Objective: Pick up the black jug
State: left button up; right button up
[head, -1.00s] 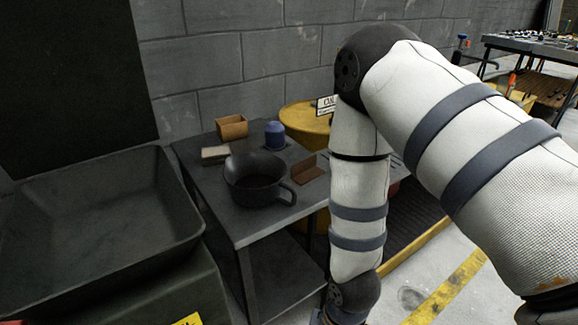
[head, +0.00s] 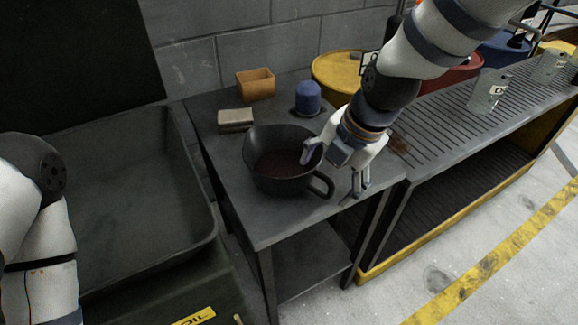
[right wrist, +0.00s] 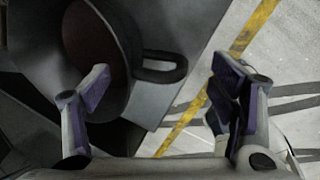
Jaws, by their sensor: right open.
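The black jug (head: 262,174) stands upright on the grey side table (head: 275,226), its open mouth up and its handle toward the right front. My right gripper (head: 335,168) is open at the jug's handle side, pointing down. One finger overlaps the jug's mouth at the rim; the other is outside, to the right of the handle. In the right wrist view the jug (right wrist: 122,50) is at upper left, with its handle in the gap between the spread fingers (right wrist: 160,85). I cannot tell whether either finger touches the jug. My left gripper is out of view.
A small tan box (head: 256,86), a grey block (head: 236,119) and a blue cylinder (head: 308,97) stand behind the jug. A large dark basin (head: 130,200) is at left.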

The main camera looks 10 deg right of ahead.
jog(key=shift+x, duration=1.1)
jog(key=shift+w+a+f, duration=0.15)
jog(key=shift+a+f, duration=0.05)
jog(key=shift+f, duration=0.2)
jog(key=shift+r, duration=0.1)
jog(key=shift+c, duration=0.5)
jog(key=c, duration=1.6)
jog(key=shift+c, duration=0.2)
